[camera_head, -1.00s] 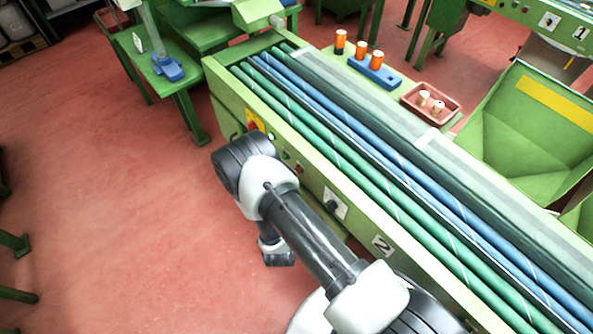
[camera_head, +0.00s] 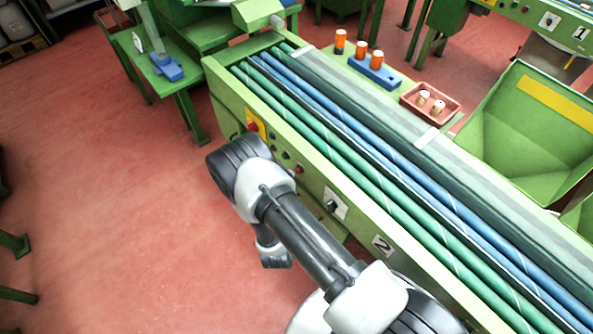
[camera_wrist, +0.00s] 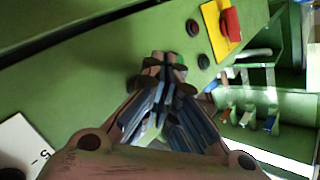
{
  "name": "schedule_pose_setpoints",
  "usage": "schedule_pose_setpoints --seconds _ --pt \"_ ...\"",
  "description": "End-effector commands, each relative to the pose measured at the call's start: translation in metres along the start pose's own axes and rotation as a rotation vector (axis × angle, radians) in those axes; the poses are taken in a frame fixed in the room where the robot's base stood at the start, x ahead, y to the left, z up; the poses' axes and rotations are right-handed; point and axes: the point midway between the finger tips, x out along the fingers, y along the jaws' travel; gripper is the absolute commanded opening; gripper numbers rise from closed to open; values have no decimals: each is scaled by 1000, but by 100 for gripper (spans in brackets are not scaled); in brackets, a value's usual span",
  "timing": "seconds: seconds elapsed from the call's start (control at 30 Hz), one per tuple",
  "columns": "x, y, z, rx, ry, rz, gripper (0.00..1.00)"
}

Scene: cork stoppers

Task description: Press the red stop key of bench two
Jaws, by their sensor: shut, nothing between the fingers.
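Bench two, marked by a "2" plate (camera_head: 382,245), has a row of controls on its green front. A red mushroom button on a yellow plate (camera_head: 251,126) is at the far end; it also shows in the wrist view (camera_wrist: 231,22). A small red key (camera_head: 299,169) sits nearer, past two dark buttons; I cannot make it out in the wrist view. My gripper (camera_wrist: 165,66) is shut and empty, its tips close in front of the panel, lower left of the yellow plate. Something green shows just behind the tips. Contact cannot be told. My arm hides the gripper in the head view.
A dark rotary switch (camera_head: 333,205) is on the same panel. Green and blue rollers (camera_head: 400,180) run along the bench top. A reddish tray (camera_head: 445,108) with corks and a blue holder (camera_head: 375,73) stand beyond. The red floor (camera_head: 110,190) left of the bench is open.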

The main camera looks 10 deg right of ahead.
Motion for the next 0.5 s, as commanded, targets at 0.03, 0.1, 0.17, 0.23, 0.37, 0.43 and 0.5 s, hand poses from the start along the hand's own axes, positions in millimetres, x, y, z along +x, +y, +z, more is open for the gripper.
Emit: schedule_pose_setpoints --seconds 0.03,0.1,0.17,0.23,0.37,0.43,0.5 --pt "-2 -2 2 0 0 -1 0" --pt "-4 -2 2 0 0 0 0" --pt "-4 -3 3 0 0 0 0" --pt "-4 -2 2 0 0 0 0" --pt "-4 -2 3 0 0 0 0" --pt "-5 -4 4 0 -1 -1 0" --pt "-8 -6 6 0 -2 -2 0"
